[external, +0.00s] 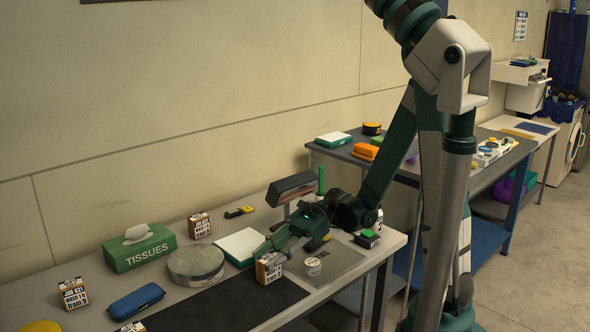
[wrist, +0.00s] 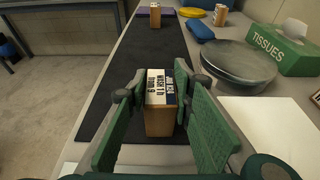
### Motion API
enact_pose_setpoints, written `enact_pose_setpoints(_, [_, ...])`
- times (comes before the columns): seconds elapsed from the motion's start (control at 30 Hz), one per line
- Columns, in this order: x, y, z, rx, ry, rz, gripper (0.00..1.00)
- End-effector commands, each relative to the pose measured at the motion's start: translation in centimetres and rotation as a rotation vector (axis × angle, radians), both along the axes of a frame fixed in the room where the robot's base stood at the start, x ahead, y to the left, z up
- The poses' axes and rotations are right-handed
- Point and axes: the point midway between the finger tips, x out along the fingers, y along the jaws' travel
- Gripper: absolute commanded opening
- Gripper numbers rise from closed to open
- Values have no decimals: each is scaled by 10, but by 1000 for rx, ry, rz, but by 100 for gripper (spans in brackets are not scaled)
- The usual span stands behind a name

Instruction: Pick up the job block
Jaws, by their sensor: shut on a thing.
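A job block (external: 268,271) with a wooden body and a black-and-white printed label stands between the fingers of my gripper (external: 268,258), near the right end of the dark mat. In the wrist view, the same job block (wrist: 160,118) sits upright with green finger pads touching or very close to both sides. My gripper (wrist: 159,88) is shut on it. Whether its base touches the surface is unclear. Similar labelled blocks stand at the back (external: 199,225), at the left (external: 73,293) and at the front edge (external: 133,327).
The dark mat (external: 222,305) lies along the bench. A green tissue box (external: 140,250), a round grey tin (external: 196,264), a blue case (external: 136,301) and a white-topped pad (external: 240,245) stand around.

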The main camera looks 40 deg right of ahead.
Motion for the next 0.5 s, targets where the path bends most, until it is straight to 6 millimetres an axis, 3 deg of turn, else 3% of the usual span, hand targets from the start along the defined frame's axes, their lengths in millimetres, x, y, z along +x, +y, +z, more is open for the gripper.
enact_pose_setpoints(0.27, [0,0,8,0,0,0,11])
enact_pose_setpoints(0.5, [0,0,28,0,0,0,11])
